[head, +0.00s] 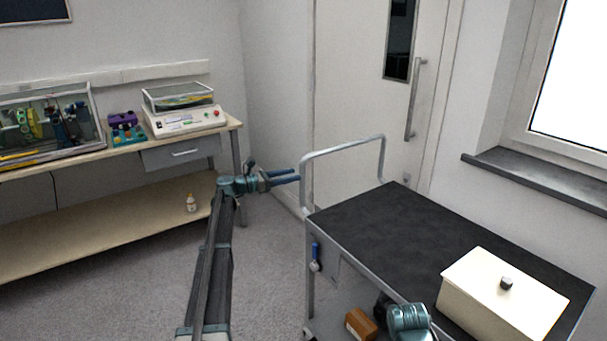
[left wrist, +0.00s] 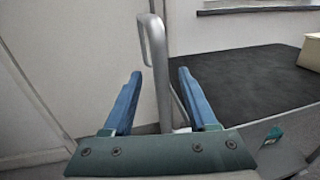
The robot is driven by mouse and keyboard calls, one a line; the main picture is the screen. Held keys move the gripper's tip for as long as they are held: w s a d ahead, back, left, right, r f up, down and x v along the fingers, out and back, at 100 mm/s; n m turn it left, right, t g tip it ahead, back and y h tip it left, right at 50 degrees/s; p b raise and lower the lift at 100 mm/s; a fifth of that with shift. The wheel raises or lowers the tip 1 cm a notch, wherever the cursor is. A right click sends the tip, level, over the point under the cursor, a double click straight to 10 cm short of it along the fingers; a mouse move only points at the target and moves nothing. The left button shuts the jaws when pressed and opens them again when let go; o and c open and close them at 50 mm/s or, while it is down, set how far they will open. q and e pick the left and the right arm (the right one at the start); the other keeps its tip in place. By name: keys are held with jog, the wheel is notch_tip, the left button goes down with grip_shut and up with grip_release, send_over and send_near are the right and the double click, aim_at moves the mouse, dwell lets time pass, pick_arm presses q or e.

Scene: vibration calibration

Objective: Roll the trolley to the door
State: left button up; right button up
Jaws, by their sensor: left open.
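The trolley (head: 400,225) stands at the right, with a dark top, a grey frame and a raised tubular push handle (head: 343,146) at its far left end. The pale door (head: 361,85) is behind it, closed, with a vertical pull handle (head: 412,100). My left gripper (head: 299,174) is open and empty, its blue fingers pointing at the handle's near upright. In the left wrist view the handle post (left wrist: 159,70) appears between the two open fingers (left wrist: 155,88); I cannot tell whether it is within their reach. Only part of my right arm shows at the bottom; its fingers are hidden.
A cream lidded box (head: 490,300) sits on the trolley top, and a brown block (head: 361,324) is lower down. A workbench (head: 120,150) with devices runs along the left wall. A dark windowsill (head: 540,178) juts out at right. Grey floor (head: 270,260) is clear between bench and trolley.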

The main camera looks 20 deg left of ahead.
pick_arm(q)
jog(key=v, duration=0.6)
dwell(0.3)
jog(key=s+d+f+m+g+y+p, duration=0.1)
jog(key=s+d+m+g+p, duration=0.3)
jog(key=d, duration=0.6)
jog(key=s+d+f+m+g+y+p, duration=0.1)
jog(key=s+d+f+m+g+p, duration=0.15)
jog(key=s+d+m, duration=0.6)
jog(key=s+d+f+m+g+y+p, duration=0.1)
jog(key=s+d+g+p, duration=0.25)
jog(key=d, duration=0.95)
jog(key=s+d+m+g+y+p, duration=0.1)
jog(key=s+d+m+y+p, duration=0.25)
jog(key=s, duration=0.45)
jog(key=s+d+m+g+y+p, duration=0.25)
jog(key=s+d+m, duration=0.2)
jog(key=s, duration=0.35)
jog(key=s+a+r+m+t+y+p, duration=0.1)
jog(key=s+a+r+m+y+p, duration=0.1)
jog(key=s+m, duration=0.7)
jog(key=s+r+y+p, duration=0.1)
jog(key=s+y+p, duration=0.1)
jog(key=y, duration=0.1)
jog(key=shift+a+r+y+p, duration=0.2)
jog(key=shift+a+y+p, duration=0.1)
jog(key=shift+p, duration=0.1)
